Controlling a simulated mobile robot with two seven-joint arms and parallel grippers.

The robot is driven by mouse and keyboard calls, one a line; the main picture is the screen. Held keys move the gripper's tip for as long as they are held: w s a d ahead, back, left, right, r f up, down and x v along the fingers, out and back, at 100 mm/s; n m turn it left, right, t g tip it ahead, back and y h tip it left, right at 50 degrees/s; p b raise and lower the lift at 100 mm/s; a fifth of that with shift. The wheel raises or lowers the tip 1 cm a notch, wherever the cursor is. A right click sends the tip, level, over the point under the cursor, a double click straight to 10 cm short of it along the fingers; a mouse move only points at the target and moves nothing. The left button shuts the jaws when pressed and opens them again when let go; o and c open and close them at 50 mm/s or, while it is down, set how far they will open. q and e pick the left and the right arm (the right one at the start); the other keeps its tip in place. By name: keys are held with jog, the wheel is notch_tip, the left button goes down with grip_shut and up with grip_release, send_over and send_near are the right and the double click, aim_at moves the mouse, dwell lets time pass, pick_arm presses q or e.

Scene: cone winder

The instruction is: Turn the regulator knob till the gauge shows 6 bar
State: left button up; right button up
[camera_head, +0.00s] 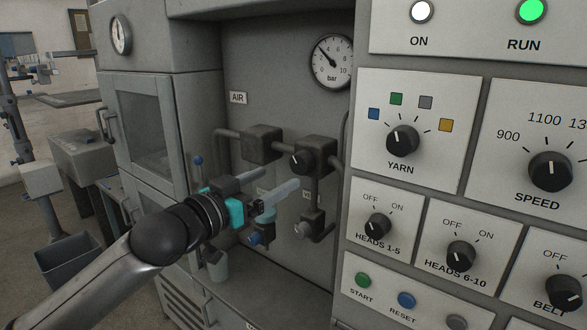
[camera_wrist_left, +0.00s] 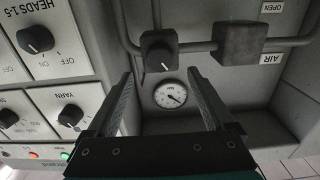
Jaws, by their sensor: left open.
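The pressure gauge (camera_head: 332,62) is round and white, marked bar, on the grey back panel. Its needle points up and left, at roughly 3. The black regulator knob (camera_head: 301,159) sits on a dark block below the gauge, its white mark pointing up and slightly left. My left gripper (camera_head: 280,178) is open and empty, its fingers reaching toward the knob from the lower left. In the left wrist view, which is upside down, the knob (camera_wrist_left: 158,60) lies ahead between the fingertips, apparently not touched. The gauge (camera_wrist_left: 170,95) shows between the fingers. My right gripper is out of view.
A pipe joins the regulator to a second dark block (camera_head: 262,144) under the AIR label (camera_head: 238,98). Further fittings (camera_head: 311,225) hang below. The control panel with the YARN knob (camera_head: 403,141) stands close on the right. A cabinet (camera_head: 145,110) stands on the left.

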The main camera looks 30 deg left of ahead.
aim_at(298, 167)
pick_arm(q)
jog(key=shift+w+d+p, duration=0.15)
jog(key=shift+w+p, duration=0.05)
jog(key=shift+w, duration=1.6)
jog(key=shift+w+d+p, duration=0.15)
jog(key=shift+w, duration=1.6)
jog(key=c, duration=1.4)
